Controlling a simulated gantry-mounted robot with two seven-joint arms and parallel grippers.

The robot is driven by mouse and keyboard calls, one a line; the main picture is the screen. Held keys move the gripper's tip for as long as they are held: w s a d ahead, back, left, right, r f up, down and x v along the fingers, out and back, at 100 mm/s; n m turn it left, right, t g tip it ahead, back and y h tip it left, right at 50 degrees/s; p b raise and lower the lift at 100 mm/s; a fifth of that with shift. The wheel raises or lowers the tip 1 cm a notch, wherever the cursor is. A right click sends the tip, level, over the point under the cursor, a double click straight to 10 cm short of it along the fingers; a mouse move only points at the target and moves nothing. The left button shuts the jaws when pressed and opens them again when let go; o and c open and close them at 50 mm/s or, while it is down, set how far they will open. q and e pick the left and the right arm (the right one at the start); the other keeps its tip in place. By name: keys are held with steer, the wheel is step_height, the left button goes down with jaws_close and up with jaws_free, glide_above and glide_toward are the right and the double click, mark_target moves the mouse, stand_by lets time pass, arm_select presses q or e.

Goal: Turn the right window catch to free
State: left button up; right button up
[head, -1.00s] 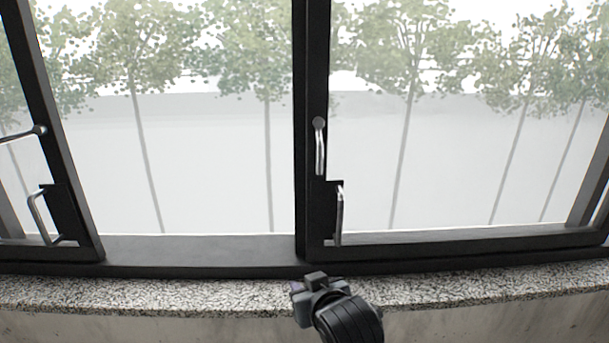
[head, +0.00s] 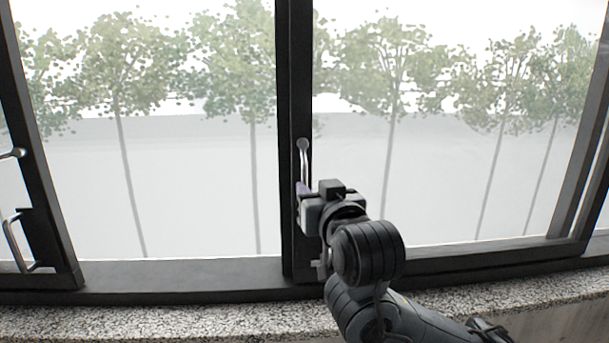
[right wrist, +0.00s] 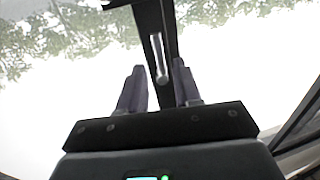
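The right window catch (head: 303,156) is a silver lever on the dark upright of the right sash. It hangs down from its round pivot, and its lower end is hidden by my right gripper in the head view. My right gripper (head: 302,190) is at the catch's lower part. In the right wrist view the catch (right wrist: 158,56) lies in line with the gap between the two spread fingers (right wrist: 160,80), its free end near the fingertips. Whether the fingers touch it cannot be told. My left gripper is not in view.
A left catch (head: 15,153) and a bow handle (head: 14,245) sit on the left sash. The right sash's bow handle is mostly hidden behind my right gripper. The speckled stone sill (head: 170,320) runs below the frame and is clear.

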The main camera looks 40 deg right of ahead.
mark_target(305, 182)
steer(key=shift+p+x, duration=0.55)
steer(key=shift+x, duration=2.8)
steer(key=shift+f, duration=0.1)
steer(key=shift+c, duration=0.4)
jaws_close()
